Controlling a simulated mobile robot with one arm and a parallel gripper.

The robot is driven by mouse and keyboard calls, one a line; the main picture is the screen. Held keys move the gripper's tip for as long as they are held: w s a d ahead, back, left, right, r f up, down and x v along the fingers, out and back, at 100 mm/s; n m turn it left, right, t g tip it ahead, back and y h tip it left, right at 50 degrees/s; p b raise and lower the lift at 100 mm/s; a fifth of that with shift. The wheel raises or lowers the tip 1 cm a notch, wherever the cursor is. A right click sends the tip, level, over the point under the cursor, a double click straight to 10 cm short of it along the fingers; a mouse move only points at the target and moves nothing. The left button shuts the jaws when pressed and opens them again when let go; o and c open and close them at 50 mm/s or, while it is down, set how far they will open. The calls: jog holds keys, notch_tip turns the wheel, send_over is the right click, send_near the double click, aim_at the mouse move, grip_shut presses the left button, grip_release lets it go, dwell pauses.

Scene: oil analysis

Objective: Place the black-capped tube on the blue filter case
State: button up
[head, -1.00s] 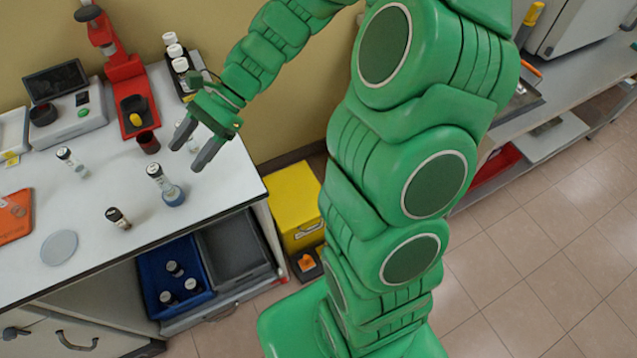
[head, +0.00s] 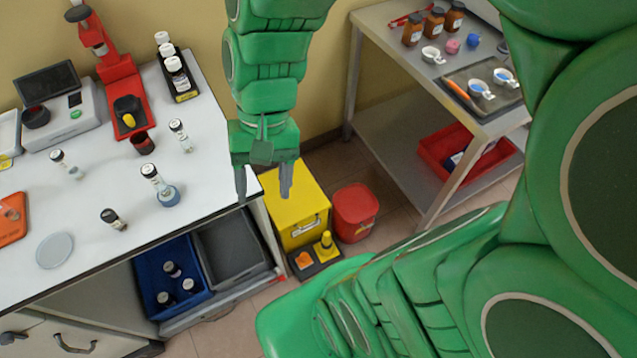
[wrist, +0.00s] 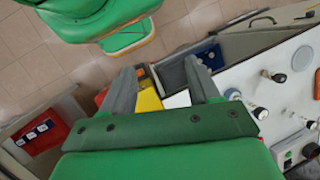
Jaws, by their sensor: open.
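Several small vials with dark caps stand or lie on the white bench. One tall clear tube (head: 150,172) has a round blue piece (head: 168,196) at its base; I cannot tell whether the two are joined. Another tube (head: 57,157) is further left, and one (head: 180,135) is behind. A dark-capped vial (head: 113,219) is nearer the front. I cannot tell for sure which piece is the blue filter case. My gripper (head: 263,195) is open and empty, pointing down just beyond the bench's right edge. In the wrist view, its fingers (wrist: 158,64) are apart with nothing between them.
A yellow bin (head: 290,212) and red bin (head: 354,212) stand on the floor beyond the gripper. A blue crate (head: 145,270) with vials sits under the bench. A bottle rack (head: 184,95) and red stand (head: 122,80) occupy the bench's back. A metal table (head: 390,75) is right.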

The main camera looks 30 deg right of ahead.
jog(key=s+d+r+n+t+h, duration=0.1)
jog(key=s+d+n+h, duration=0.1)
jog(key=s+d, duration=0.3)
jog(key=shift+s+d+r+h, duration=0.35)
jog(key=shift+d+h, duration=0.25)
jog(key=shift+d, duration=0.35)
